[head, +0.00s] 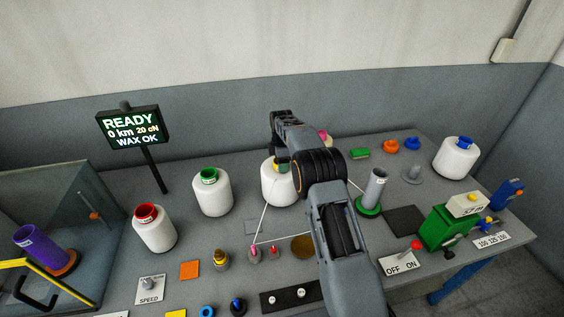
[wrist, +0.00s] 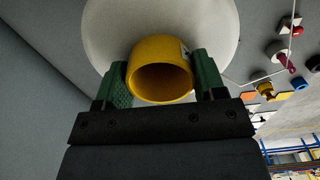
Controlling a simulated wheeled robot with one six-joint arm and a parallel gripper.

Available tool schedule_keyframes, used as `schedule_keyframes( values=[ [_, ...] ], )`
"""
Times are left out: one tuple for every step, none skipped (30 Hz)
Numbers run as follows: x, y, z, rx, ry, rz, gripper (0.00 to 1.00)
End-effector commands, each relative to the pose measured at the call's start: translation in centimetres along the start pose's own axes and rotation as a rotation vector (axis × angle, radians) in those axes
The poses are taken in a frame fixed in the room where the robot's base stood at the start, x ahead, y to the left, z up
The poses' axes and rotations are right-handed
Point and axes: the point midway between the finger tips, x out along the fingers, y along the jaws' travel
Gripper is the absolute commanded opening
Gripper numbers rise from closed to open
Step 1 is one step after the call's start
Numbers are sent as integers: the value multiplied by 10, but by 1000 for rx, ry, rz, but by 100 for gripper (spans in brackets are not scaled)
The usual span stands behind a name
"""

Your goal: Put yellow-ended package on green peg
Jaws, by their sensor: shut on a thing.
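The yellow-ended package (head: 273,190) is a white bobbin, upright at the middle of the table behind my arm. In the wrist view its yellow tube end (wrist: 160,52) sits between the two green finger pads of my gripper (wrist: 161,80), above its white body (wrist: 100,28). My gripper (head: 282,162) is shut on this yellow end. I cannot tell whether the package touches the table. The green peg's base (head: 368,211) is right of my arm, with a grey tube-like cylinder (head: 376,187) upright on it, slightly tilted in the picture.
Red-ended (head: 154,231) and green-ended (head: 212,195) packages stand left; a blue-ended one (head: 456,160) stands far right. A grey peg (head: 412,173) is beyond the green one. A green box (head: 449,228) is front right. A thread (head: 263,222) runs near the held package.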

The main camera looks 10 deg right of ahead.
Motion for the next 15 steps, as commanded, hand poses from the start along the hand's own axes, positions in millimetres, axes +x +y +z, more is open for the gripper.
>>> schedule_keyframes(
  values=[
    [-2, 1, 0, 0, 0, 5, 0],
    [-2, 1, 0, 0, 0, 5, 0],
    [-1, 1, 0, 0, 0, 5, 0],
    [-1, 1, 0, 0, 0, 5, 0],
    [0, 1, 0, 0, 0, 5, 0],
    [0, 1, 0, 0, 0, 5, 0],
    [1, 1, 0, 0, 0, 5, 0],
    [1, 1, 0, 0, 0, 5, 0],
    [2, 1, 0, 0, 0, 5, 0],
    [2, 1, 0, 0, 0, 5, 0],
    [2, 1, 0, 0, 0, 5, 66],
    [2, 1, 0, 0, 0, 5, 69],
    [2, 1, 0, 0, 0, 5, 72],
    [2, 1, 0, 0, 0, 4, 75],
    [3, 1, 0, 0, 0, 3, 79]
  ],
)
